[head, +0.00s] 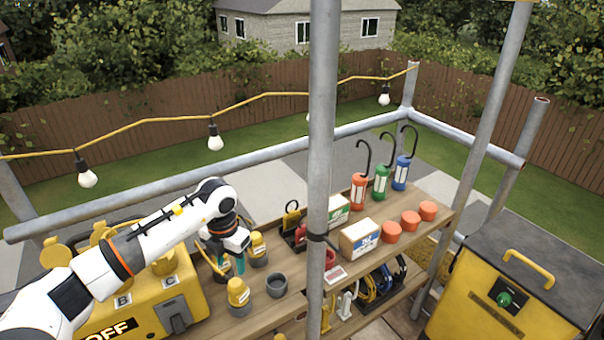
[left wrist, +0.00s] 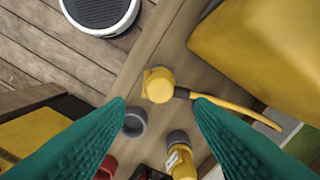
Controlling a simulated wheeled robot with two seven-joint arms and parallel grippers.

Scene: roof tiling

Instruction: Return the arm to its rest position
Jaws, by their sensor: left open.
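My left arm comes in from the left in the head view, stretched out over the yellow box (head: 140,312) toward the wooden shelf. My left gripper (head: 232,266) points down above the shelf among yellow plugs, partly hidden by its own wrist. In the left wrist view the left gripper's teal fingers (left wrist: 160,103) are spread wide. A yellow plug with a cable (left wrist: 158,85) shows between and beyond the fingertips, with no finger seen closed on it. My right gripper is in neither view.
A yellow plug (head: 238,292), another (head: 257,244) and a grey cup (head: 277,284) stand near the gripper. A vertical pole (head: 320,130) rises just to its right. A rail (head: 120,214) runs behind the arm. Orange, green and blue hooked lanterns stand farther right.

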